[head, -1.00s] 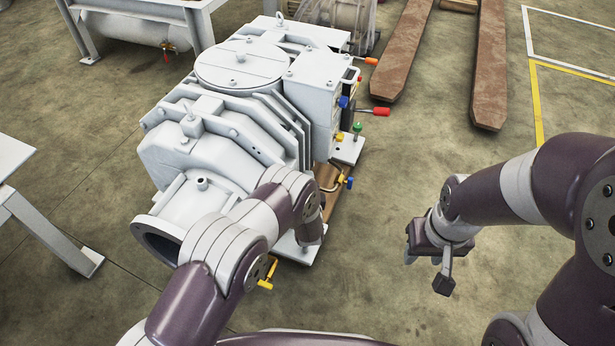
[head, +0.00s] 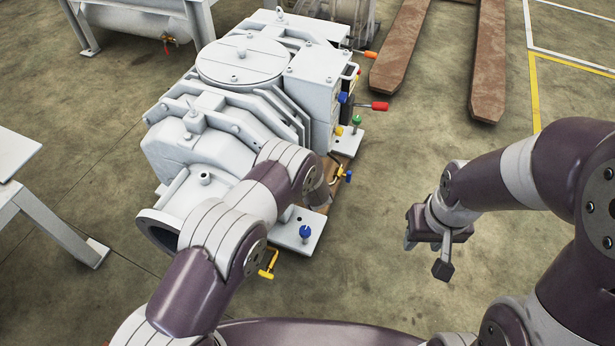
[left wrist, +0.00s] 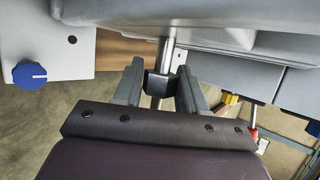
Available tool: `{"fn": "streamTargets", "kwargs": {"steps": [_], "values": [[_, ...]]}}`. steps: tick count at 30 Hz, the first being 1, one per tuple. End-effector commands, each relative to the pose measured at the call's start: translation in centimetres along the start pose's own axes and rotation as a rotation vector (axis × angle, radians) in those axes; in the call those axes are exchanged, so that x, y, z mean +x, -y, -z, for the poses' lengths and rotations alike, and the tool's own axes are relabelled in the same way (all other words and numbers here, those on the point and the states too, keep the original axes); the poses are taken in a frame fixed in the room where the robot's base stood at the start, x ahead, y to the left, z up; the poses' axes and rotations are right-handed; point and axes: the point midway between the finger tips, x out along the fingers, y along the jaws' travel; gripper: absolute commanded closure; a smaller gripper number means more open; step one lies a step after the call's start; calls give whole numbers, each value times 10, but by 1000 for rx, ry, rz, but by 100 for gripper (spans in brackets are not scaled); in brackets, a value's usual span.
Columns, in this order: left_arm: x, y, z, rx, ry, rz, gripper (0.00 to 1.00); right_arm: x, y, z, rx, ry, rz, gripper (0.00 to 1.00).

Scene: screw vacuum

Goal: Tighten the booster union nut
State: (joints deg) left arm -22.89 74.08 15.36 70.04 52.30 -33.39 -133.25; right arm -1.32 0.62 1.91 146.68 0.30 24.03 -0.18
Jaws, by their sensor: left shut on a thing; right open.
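The union nut (left wrist: 157,85) is a dark faceted collar around a thin silver pipe (left wrist: 167,52) in the left wrist view. My left gripper (left wrist: 159,82) has one finger on each side of the nut and is shut on it. In the head view the nut and the left gripper are hidden behind my left arm, beside the right side of the white booster machine (head: 235,110). My right gripper (head: 427,256) is open and empty, held over bare floor to the right of the machine.
A blue knob (head: 305,232) stands on the base plate near my left arm; it also shows in the left wrist view (left wrist: 29,74). A yellow lever (head: 268,262) is close by. Red (head: 380,106) and orange levers jut from the machine. Brown pallet forks (head: 490,70) lie behind. Floor at right is clear.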

Motion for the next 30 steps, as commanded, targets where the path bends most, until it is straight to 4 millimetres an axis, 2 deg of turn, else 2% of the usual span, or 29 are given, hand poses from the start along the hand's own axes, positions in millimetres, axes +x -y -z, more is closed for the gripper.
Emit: {"fn": "streamTargets", "kwargs": {"steps": [8,9,10,20,23,30], "values": [[0,-2,0,4,0,-3,90,0,0,0,0,0,0,57],[0,-2,0,4,0,-2,49,0,0,0,0,0,0,57],[0,-2,0,4,0,-2,40,0,0,0,0,0,0,57],[-5,1,0,1,0,0,40,-4,0,0,0,0,0,57],[-24,5,-1,3,0,0,40,-18,0,2,0,0,0,57],[-91,5,-2,5,-2,-1,40,-54,0,6,0,0,0,57]]}}
